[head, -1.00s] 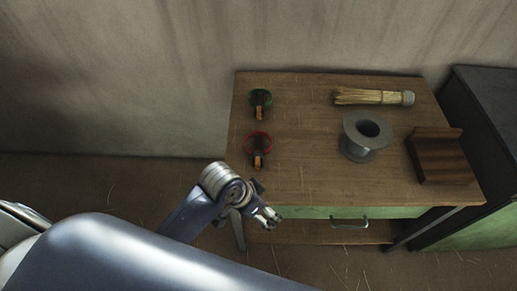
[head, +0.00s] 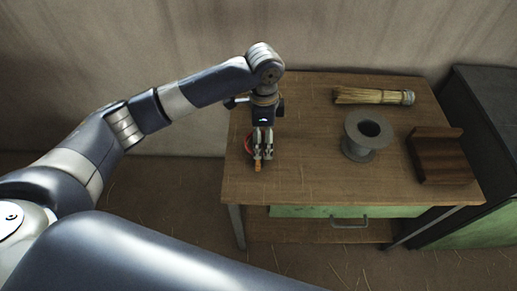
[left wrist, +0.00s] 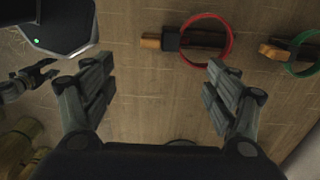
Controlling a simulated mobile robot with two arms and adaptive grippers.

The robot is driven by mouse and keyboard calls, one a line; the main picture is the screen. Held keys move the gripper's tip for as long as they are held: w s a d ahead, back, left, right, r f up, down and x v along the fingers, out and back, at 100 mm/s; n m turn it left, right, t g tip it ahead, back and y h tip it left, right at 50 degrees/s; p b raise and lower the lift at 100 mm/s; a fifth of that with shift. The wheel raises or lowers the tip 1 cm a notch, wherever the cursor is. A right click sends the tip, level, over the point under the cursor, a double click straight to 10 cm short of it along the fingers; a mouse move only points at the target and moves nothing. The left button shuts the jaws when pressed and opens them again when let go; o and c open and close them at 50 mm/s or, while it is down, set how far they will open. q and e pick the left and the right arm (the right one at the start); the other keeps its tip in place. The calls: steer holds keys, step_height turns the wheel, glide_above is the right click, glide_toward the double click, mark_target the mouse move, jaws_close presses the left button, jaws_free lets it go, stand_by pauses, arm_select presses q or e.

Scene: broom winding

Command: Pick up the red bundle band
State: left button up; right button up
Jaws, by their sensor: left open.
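The red bundle band (head: 247,144) lies near the left edge of the wooden table, mostly hidden behind my left gripper (head: 263,157) in the head view. In the left wrist view the red band (left wrist: 231,43) is a ring with a black clip and brown tab, beyond the fingers and towards the top. My left gripper (left wrist: 160,88) is open, with nothing between its fingers. Whether it touches the band I cannot tell.
A grey spool (head: 366,140), a straw bundle (head: 370,96) and a dark wooden block (head: 440,158) stand to the right. The table front (head: 300,190) is clear.

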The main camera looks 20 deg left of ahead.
arm_select(q)
steer(key=f, duration=0.5)
steer(key=shift+w+a+f, duration=0.1)
steer(key=shift+a+f, duration=0.05)
steer(key=shift+a, duration=0.05)
steer(key=f, duration=0.2)
steer(key=a+f+p, duration=0.1)
steer(key=f, duration=0.1)
steer(key=shift+f, duration=0.15)
steer(key=shift+d+f, duration=0.1)
steer(key=shift+f, duration=0.35)
steer(key=c, duration=1.2)
arm_select(e)
steer(key=shift+d+r, duration=0.3)
steer(key=shift+r, duration=0.45)
steer(key=shift+d, duration=0.15)
